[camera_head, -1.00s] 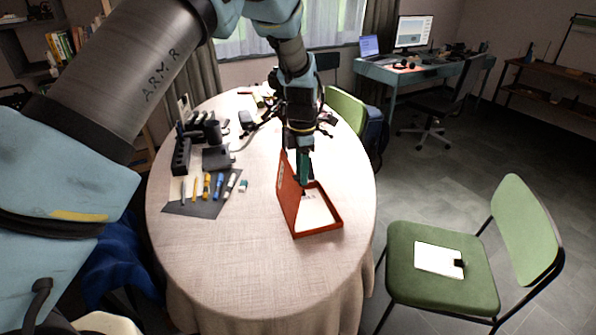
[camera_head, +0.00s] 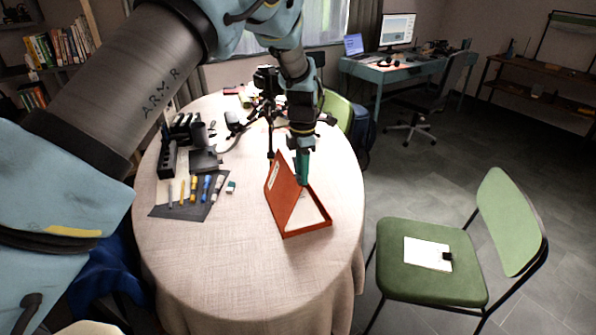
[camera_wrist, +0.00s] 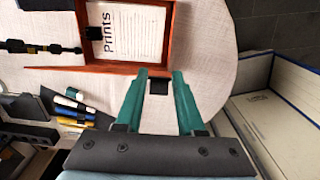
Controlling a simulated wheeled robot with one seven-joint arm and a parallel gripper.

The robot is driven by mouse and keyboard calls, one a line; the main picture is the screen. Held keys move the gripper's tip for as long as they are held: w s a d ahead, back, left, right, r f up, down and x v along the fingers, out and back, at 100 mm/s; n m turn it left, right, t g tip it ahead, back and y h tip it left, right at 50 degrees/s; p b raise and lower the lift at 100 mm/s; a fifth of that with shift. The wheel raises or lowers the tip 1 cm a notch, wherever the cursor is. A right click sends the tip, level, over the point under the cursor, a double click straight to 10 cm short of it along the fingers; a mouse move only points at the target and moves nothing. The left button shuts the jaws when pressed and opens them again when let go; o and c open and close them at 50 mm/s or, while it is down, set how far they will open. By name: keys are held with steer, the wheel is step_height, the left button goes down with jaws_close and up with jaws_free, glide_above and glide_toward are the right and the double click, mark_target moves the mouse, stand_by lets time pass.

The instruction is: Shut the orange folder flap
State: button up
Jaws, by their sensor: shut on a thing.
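The orange folder (camera_head: 305,233) lies on the round table with its white inside partly showing. In the wrist view the folder's red rim (camera_wrist: 110,67) surrounds a white sheet marked "Prints" (camera_wrist: 130,35). My gripper (camera_head: 302,180), with green fingers, is at the flap's far upper edge. In the wrist view my gripper (camera_wrist: 159,80) is shut on a small dark piece between its fingertips, seemingly part of the flap. The exact contact is partly hidden.
A dark mat (camera_head: 183,210) with several pens and markers lies left of the folder. Black devices (camera_head: 203,160) stand behind it. The front of the tablecloth (camera_head: 250,275) is clear. A green chair (camera_head: 430,280) stands at the right.

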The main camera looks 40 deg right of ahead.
steer(key=shift+s+d+f, duration=0.1)
steer(key=shift+d+f, duration=0.05)
steer(key=shift+d, duration=0.2)
steer(key=shift+s+d+f+b, duration=0.15)
steer(key=shift+s+d+f, duration=0.1)
steer(key=shift+d+f, duration=0.25)
steer(key=shift+s+d+f+b, duration=0.15)
steer(key=shift+s+d+f, duration=0.1)
steer(key=shift+d, duration=0.45)
steer(key=o, duration=0.7)
steer(key=shift+c, duration=0.2)
steer(key=shift+r, duration=0.1)
